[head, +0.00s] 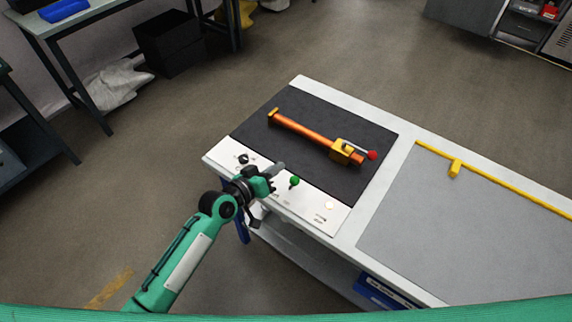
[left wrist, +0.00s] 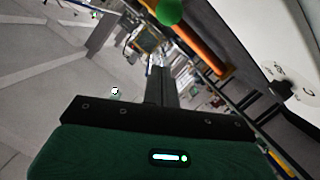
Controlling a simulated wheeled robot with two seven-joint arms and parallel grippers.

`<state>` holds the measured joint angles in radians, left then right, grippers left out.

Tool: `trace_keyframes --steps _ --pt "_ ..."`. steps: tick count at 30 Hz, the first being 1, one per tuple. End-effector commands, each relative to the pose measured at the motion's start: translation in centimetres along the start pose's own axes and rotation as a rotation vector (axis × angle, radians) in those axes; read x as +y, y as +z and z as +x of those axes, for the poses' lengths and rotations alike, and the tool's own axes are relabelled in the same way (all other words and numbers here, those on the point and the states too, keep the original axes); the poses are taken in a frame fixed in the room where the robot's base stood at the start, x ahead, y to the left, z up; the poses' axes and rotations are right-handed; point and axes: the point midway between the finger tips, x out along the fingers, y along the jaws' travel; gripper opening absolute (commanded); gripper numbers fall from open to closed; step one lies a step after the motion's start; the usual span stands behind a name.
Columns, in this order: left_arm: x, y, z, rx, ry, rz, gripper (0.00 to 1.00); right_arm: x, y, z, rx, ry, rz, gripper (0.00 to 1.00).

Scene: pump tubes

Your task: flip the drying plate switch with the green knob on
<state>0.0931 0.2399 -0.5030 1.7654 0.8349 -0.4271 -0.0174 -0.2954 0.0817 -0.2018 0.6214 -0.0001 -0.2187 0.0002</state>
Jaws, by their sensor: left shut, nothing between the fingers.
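The green knob (head: 294,181) of the drying plate switch stands up from the white control panel (head: 311,204) at the front of the plate. It also shows at the top edge of the left wrist view (left wrist: 169,11). My left gripper (head: 279,168) is shut and empty over the panel, a little to the left of the green knob, apart from it in the head view. In the left wrist view its dark fingers (left wrist: 160,88) point up the picture below the knob. My right gripper is not in view.
An orange tube with a yellow clamp and red ball lever (head: 318,137) lies on the dark plate (head: 262,131). A black dial (head: 243,158) is left on the panel. A grey surface with yellow strip (head: 470,230) lies right.

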Motion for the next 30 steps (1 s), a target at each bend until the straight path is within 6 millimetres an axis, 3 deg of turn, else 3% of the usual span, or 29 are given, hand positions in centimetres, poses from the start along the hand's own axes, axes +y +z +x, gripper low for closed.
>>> trace_keyframes --steps 3,9,14,30 --pt "-0.1 0.2 -2.2 -0.002 0.000 0.002 0.00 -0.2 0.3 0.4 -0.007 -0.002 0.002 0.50" --pt "-0.1 0.1 -4.4 -0.002 -0.001 0.001 0.00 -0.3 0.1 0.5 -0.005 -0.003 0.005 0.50" --pt "-0.1 0.0 -4.8 0.000 0.000 0.000 0.00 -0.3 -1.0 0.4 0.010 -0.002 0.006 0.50" --pt "0.1 0.3 -5.0 -0.009 -0.003 0.005 0.00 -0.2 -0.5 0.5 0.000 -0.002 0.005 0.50"
